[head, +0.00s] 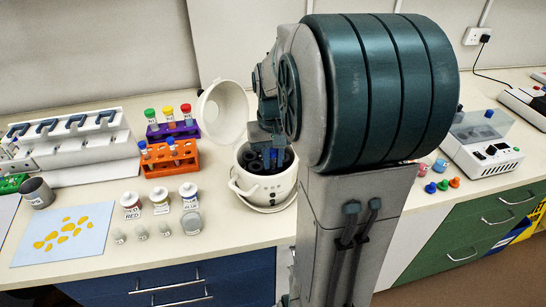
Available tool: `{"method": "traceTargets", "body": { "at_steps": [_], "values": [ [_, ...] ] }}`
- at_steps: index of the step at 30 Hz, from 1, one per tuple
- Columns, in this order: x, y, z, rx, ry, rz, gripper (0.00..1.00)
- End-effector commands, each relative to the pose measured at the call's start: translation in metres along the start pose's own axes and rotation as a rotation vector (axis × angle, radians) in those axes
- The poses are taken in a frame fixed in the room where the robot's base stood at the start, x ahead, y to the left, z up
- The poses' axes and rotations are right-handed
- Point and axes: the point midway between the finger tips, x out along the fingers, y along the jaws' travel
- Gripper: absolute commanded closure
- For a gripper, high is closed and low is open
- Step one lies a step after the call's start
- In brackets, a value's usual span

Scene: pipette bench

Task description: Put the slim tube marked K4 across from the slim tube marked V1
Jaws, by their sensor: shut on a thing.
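My gripper (268,143) is inside the mouth of a white round centrifuge (246,189), pointing down at the dark rotor (253,164). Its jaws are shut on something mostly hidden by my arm. Blue bits (274,155) show at the fingertips, consistent with a blue-capped slim tube, but no marking can be read. I cannot tell whether it sits in a rotor hole or is still above one. The slim tubes marked K4 and V1 cannot be told apart here. The centrifuge lid (222,112) stands open.
An orange rack (171,163) with blue-capped tubes and a purple rack (186,131) with green, orange and red-capped tubes stand left of the centrifuge. Bottles (160,200) and small vials are in front. A pipette stand (75,150) is further left. My arm hides the bench behind it.

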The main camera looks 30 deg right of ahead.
Motion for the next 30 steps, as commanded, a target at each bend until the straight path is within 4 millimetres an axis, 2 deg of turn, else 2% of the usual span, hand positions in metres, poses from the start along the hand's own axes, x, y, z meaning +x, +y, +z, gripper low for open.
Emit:
{"method": "traceTargets", "body": {
  "at_steps": [2, 3, 6, 17, 23, 30],
  "values": [
    [0.000, 0.000, 0.000, 0.000, 0.000, 0.000, 0.96],
    [0.000, 0.000, 0.000, 0.000, 0.000, 0.000, 0.78],
    [0.000, 0.000, 0.000, 0.000, 0.000, 0.000, 0.56],
    [-0.006, 0.000, -0.001, 0.000, 0.002, 0.000, 0.56],
    [-0.040, 0.000, -0.001, 0.000, 0.006, 0.000, 0.56],
    [-0.096, 0.000, -0.001, -0.001, 0.005, 0.000, 0.56]
  ]
}}
